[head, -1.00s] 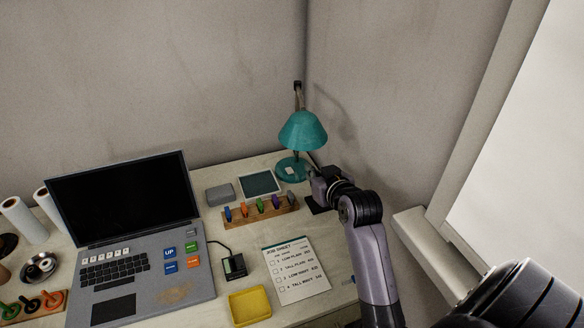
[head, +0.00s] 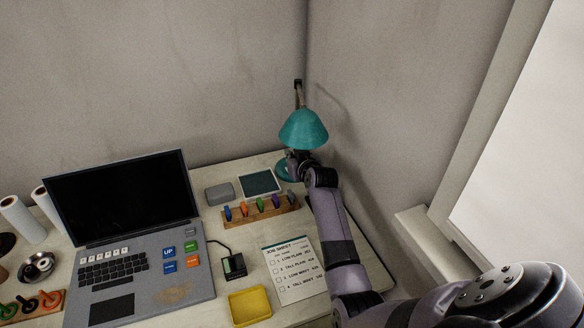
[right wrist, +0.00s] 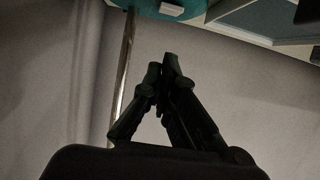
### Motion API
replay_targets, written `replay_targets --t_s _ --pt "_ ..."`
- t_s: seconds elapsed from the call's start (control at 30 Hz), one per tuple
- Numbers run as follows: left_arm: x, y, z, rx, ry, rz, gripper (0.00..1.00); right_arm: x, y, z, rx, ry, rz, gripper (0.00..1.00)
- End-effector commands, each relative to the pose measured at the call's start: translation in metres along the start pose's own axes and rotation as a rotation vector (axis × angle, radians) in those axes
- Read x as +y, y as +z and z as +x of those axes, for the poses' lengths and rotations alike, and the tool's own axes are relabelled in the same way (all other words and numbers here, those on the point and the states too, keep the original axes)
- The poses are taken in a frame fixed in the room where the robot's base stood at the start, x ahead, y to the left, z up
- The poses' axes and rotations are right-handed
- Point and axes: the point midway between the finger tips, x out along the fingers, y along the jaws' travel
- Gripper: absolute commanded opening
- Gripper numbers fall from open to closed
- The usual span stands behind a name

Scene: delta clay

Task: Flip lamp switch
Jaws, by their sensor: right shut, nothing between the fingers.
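The teal desk lamp (head: 303,130) stands at the back right corner of the desk, its shade above a round base (head: 283,172). My right gripper (head: 291,164) is beneath the shade at the base and covers most of it in the head view. In the right wrist view the closed, empty fingers (right wrist: 165,68) show dark in the middle. Part of the teal base (right wrist: 120,3) with a white switch (right wrist: 172,9) shows at the top there, apart from the fingertips in the picture. The lamp pole (right wrist: 124,75) runs left of them. My left gripper is not in view.
A wooden rack with coloured pegs (head: 260,216), a grey box (head: 219,194) and a dark-screened pad (head: 259,183) lie left of the lamp. A laptop (head: 122,200), yellow tray (head: 249,305) and job sheet (head: 292,270) are nearer. Walls close off the corner behind the lamp.

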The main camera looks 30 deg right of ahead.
Motion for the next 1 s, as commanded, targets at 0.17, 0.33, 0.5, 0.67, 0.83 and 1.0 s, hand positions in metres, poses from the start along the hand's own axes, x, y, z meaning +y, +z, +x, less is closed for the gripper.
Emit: replay_targets --t_s 0.17,0.33,0.5,0.67,0.83,1.0 --pt "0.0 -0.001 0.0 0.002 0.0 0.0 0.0 0.0 0.026 0.004 -0.008 -0.001 0.001 0.0" --pt "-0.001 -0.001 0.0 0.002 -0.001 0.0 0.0 0.0 0.032 0.006 -0.007 -0.001 0.002 0.0" --pt "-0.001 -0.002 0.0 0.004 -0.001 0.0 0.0 0.0 0.033 0.006 -0.007 0.0 0.002 0.0" --pt "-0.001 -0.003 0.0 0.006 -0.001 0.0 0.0 0.0 0.035 0.005 -0.008 0.0 0.0 0.0" --pt "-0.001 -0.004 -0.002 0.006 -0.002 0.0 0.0 0.0 0.043 0.005 -0.006 0.0 0.0 0.0" --pt "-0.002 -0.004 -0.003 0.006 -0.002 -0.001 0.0 0.0 0.042 0.005 -0.006 0.0 0.001 0.0"
